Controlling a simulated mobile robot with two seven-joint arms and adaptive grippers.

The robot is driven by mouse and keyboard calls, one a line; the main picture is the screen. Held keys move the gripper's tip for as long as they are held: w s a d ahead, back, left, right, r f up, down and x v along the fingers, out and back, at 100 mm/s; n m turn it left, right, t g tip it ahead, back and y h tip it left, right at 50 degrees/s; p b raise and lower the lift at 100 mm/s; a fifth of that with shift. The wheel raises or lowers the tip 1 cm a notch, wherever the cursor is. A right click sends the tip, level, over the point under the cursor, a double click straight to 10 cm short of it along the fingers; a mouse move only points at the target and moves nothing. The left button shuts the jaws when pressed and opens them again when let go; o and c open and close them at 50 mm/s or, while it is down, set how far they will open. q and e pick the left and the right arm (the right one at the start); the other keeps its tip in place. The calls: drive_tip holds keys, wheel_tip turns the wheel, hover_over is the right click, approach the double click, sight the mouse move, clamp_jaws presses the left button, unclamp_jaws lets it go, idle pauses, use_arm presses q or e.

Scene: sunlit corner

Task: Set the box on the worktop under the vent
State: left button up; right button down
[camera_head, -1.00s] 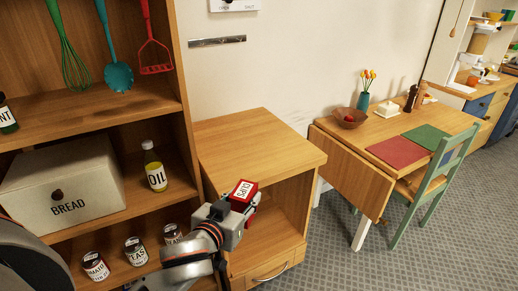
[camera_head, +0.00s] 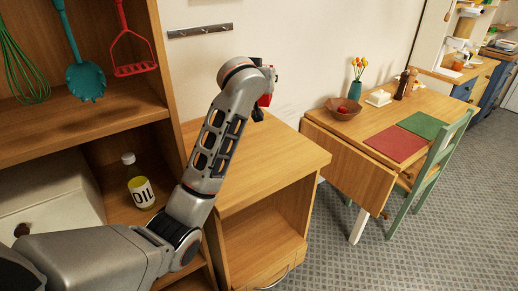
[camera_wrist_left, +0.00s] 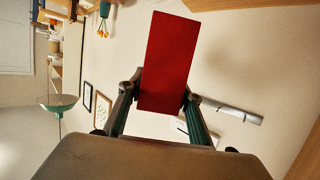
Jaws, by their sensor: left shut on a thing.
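The red box (camera_head: 265,100) is mostly hidden behind my left wrist in the head view. In the left wrist view the red box (camera_wrist_left: 172,50) shows a plain red face between the two fingers. My left gripper (camera_wrist_left: 163,95) is shut on it. In the head view the box appears near the back edge of the wooden worktop (camera_head: 280,160), in front of the wall. I cannot tell whether it touches the top. No vent is clearly visible. My right gripper is not in view.
A wooden shelf unit on the left holds an oil bottle (camera_head: 141,188) and hanging utensils. A hook rail (camera_head: 200,31) is on the wall. A drop-leaf table (camera_head: 365,122) with a bowl (camera_head: 343,109) stands to the right. The worktop's visible surface is clear.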

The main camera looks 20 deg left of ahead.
use_arm(q)
wheel_tip(320, 180, down, 20)
drive_tip(key=shift+r+b, duration=0.1)
drive_tip(key=shift+b, duration=0.8)
drive_tip(key=shift+d, duration=0.1)
drive_tip(key=o, duration=1.2)
drive_tip(key=shift+r, duration=0.1)
drive_tip(key=p+v, duration=0.1)
drive_tip(key=v, duration=1.1)
